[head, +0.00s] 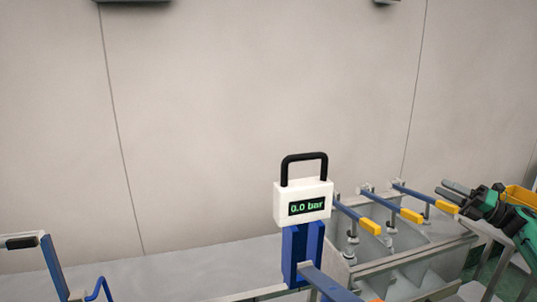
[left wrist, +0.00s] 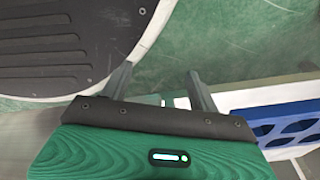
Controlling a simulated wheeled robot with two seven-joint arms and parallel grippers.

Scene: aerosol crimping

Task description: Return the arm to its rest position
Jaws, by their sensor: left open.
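My right gripper (head: 446,190) is at the right edge of the head view, beside the ends of the yellow-tipped levers. Its two dark fingers point left and stand apart, with nothing visible between them. My left gripper (left wrist: 160,82) shows in the left wrist view, with its two grey fingers spread and empty above the green floor (left wrist: 175,45). The left gripper is not seen in the head view. A white gauge box (head: 303,203) with a black handle reads 0.0 bar and stands on a blue support (head: 299,250).
Blue levers with yellow tips (head: 370,226) stand over grey bins at the right. A blue frame (head: 54,268) stands at the left. A blue rack with holes (left wrist: 290,125) lies right of my left gripper.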

